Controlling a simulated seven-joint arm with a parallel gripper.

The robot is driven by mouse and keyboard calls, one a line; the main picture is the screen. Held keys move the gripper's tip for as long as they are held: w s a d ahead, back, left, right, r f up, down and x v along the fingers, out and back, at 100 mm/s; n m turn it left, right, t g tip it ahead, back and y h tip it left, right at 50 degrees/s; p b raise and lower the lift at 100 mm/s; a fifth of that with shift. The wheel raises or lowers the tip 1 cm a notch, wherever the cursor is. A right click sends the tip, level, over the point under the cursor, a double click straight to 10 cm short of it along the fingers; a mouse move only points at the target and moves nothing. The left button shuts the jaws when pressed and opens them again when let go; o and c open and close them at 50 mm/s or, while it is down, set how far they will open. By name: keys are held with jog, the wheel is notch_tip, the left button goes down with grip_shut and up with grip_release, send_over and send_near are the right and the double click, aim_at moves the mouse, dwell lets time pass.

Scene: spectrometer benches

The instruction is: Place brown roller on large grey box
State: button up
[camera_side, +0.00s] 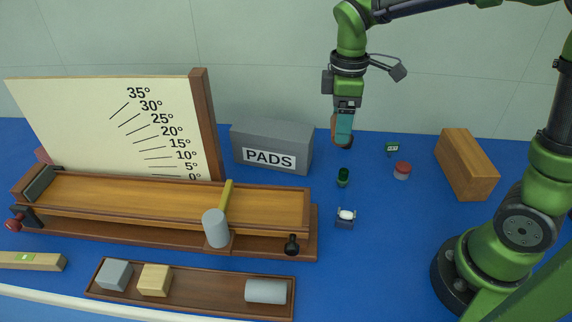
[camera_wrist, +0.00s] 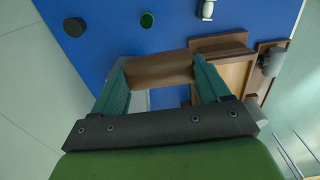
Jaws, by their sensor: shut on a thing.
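My gripper (camera_side: 344,128) is shut on the brown roller (camera_wrist: 160,68), which spans between the two teal fingers in the wrist view. In the side view the fingers hide most of the roller, with bits of brown showing beside and below them. The large grey box (camera_side: 290,135), labelled PADS, stands on the blue table near the back wall. In the side view my gripper is just right of the box, at about its height. In the wrist view a pale patch shows behind the roller; I cannot tell if it is the box.
An inclined wooden ramp (camera_side: 130,196) with an angle board (camera_side: 100,120) stands left. A grey cylinder (camera_side: 215,228) is at its right part. A tray (camera_side: 205,290) holds blocks and a roller. A green cup (camera_side: 343,178), red-lidded jar (camera_side: 402,170) and wooden block (camera_side: 466,165) stand right.

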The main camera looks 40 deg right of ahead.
jog(key=shift+w+f, duration=0.25)
jog(key=shift+w, duration=0.1)
jog(key=w, duration=0.5)
jog(key=w+a+f, duration=0.1)
jog(key=w, duration=0.9)
jog(key=shift+w+a+f, duration=0.2)
jog(key=shift+a+f, duration=0.05)
jog(key=shift+a, duration=0.05)
jog(key=shift+s+f, duration=0.1)
jog(key=shift+f, duration=1.65)
jog(key=o, duration=0.6)
jog(key=shift+f, duration=0.15)
jog(key=o, duration=0.4)
jog(key=shift+o, duration=0.2)
